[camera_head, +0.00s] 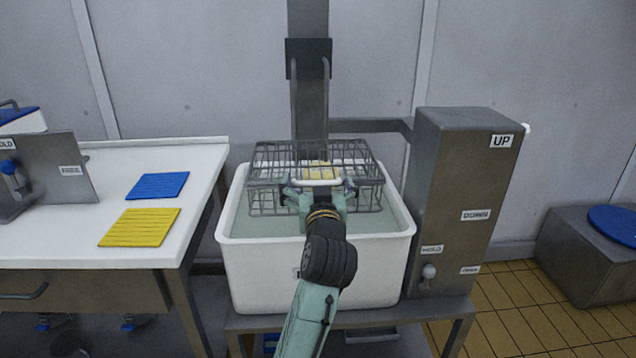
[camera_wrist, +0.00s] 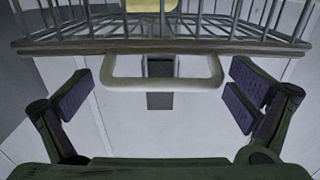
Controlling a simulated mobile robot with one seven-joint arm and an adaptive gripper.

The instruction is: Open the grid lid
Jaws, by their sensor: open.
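The grid lid (camera_head: 275,153) is the top of a grey wire basket (camera_head: 262,199) that hangs over the white vat in the head view. It looks closed. A pale handle (camera_head: 318,183) sticks out from the lid's front edge; in the wrist view the handle (camera_wrist: 162,84) is a wide loop below the front rim (camera_wrist: 90,46). My gripper (camera_head: 318,192) is open in front of the handle. In the wrist view its two fingers (camera_wrist: 160,97) stand apart, one on each side of the handle, with nothing between the pads. A yellow block (camera_head: 318,171) shows inside the basket.
The white vat (camera_head: 265,283) holds liquid under the basket. A steel control box (camera_head: 462,190) with UP and DOWN labels stands to the right. A white table (camera_head: 95,225) on the left carries a blue mat (camera_head: 158,186) and a yellow mat (camera_head: 140,227).

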